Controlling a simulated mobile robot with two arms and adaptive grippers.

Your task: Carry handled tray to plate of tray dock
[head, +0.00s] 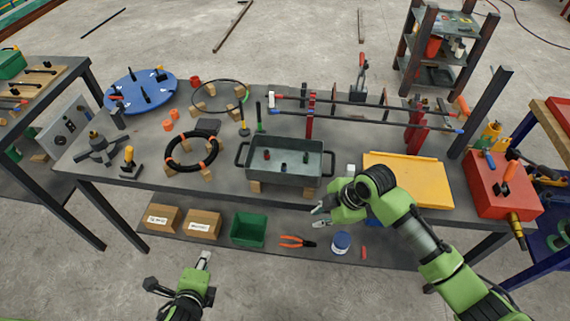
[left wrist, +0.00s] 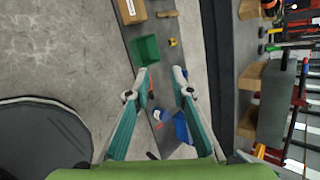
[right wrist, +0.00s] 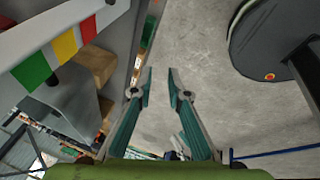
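The handled tray (head: 285,178) is a grey open box with a black loop handle at each end. My left gripper (head: 205,258) is open and empty, in front of the bench and apart from the tray. My right gripper (head: 318,215) is open and empty, just in front of the tray's right end.
A black ring (head: 191,157) on blocks lies left of the tray. A clamp frame with long bars (head: 350,102) stands behind, and a red box (head: 500,190) sits at the right end. The lower shelf holds a green bin (head: 248,230), cardboard boxes (head: 203,224) and pliers (head: 297,241).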

